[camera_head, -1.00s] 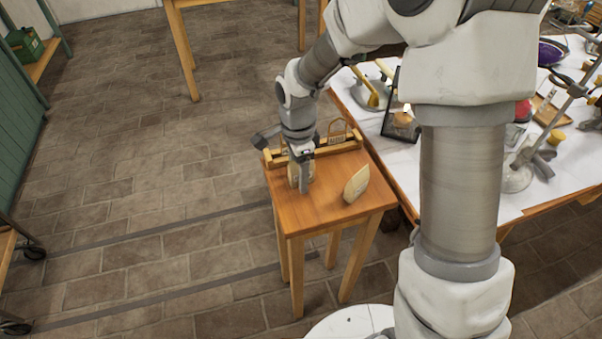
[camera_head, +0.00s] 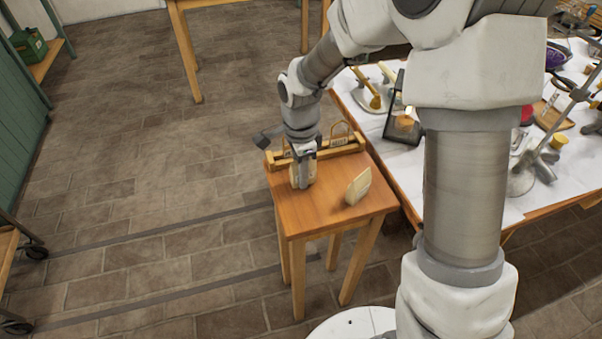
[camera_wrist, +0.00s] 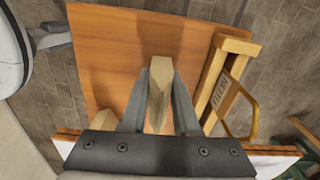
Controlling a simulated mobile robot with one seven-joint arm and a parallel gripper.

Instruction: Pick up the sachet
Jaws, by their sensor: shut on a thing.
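A pale beige sachet (camera_head: 302,176) stands upright under my gripper (camera_head: 303,158), over the small wooden table (camera_head: 328,209). In the wrist view my gripper (camera_wrist: 160,77) has a grey finger on each side of the sachet (camera_wrist: 158,92) and is shut on it. Its narrow edge faces the wrist camera. I cannot tell whether its bottom touches the tabletop. A second beige sachet (camera_head: 358,186) stands on the table to the right, apart from the gripper.
A low wooden rack (camera_head: 335,144) lies along the table's back edge, close behind my gripper. A larger white-covered table (camera_head: 392,158) with tools and a dark-framed item (camera_head: 404,126) stands to the right. Brick floor (camera_head: 140,200) is clear to the left.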

